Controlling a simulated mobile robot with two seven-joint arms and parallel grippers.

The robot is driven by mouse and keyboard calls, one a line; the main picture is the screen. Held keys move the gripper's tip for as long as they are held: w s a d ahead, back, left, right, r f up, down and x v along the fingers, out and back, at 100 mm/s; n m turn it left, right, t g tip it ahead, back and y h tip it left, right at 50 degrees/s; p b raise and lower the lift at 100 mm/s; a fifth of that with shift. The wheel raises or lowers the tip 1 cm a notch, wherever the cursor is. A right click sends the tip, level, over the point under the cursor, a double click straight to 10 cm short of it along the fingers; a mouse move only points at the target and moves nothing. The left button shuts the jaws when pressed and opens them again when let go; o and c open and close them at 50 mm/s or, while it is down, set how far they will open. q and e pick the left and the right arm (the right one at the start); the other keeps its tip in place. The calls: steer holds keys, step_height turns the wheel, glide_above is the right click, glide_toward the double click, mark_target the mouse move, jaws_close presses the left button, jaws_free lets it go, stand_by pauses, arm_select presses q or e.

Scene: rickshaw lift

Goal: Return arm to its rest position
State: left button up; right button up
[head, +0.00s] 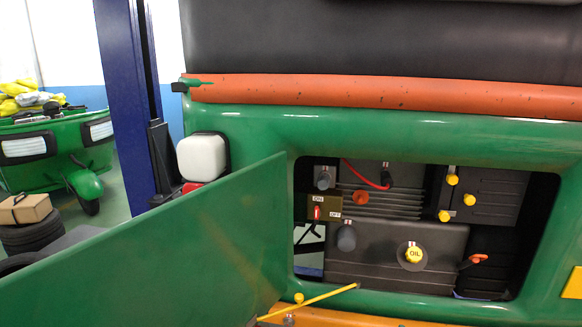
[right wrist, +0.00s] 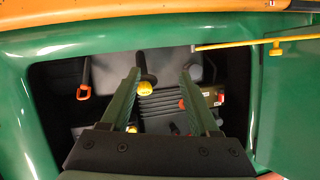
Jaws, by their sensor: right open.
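My right gripper (right wrist: 160,74) shows in the right wrist view only. Its two dark green fingers are spread apart with nothing held between them. They point at the open engine bay of the green rickshaw (head: 370,138), and the yellow oil cap (right wrist: 143,89) shows between the fingers. I cannot tell how far the fingertips are from the engine parts. The same oil cap (head: 414,254) shows in the head view, on the dark engine block. Neither of my arms shows in the head view, and my left gripper is in no view.
The green hatch panel (head: 170,250) stands open left of the bay. Inside the bay are a red switch (head: 317,212), an orange handle (head: 479,259) and several yellow caps. A blue post (head: 127,90) stands behind, left.

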steer(key=s+a+f+n+g+y, duration=0.1)
steer(key=s+a+f, duration=0.4)
steer(key=s+f, duration=0.5)
steer(key=s+a+f+n+g+y, duration=0.1)
steer(key=s+a+f+n+g, duration=0.2)
steer(key=s+f, duration=0.7)
steer(key=s+a, duration=0.2)
steer(key=s, duration=0.2)
steer(key=shift+f+n+g+y, duration=0.2)
steer(key=shift+n+g+y, duration=0.1)
steer(key=shift+g+y, duration=0.1)
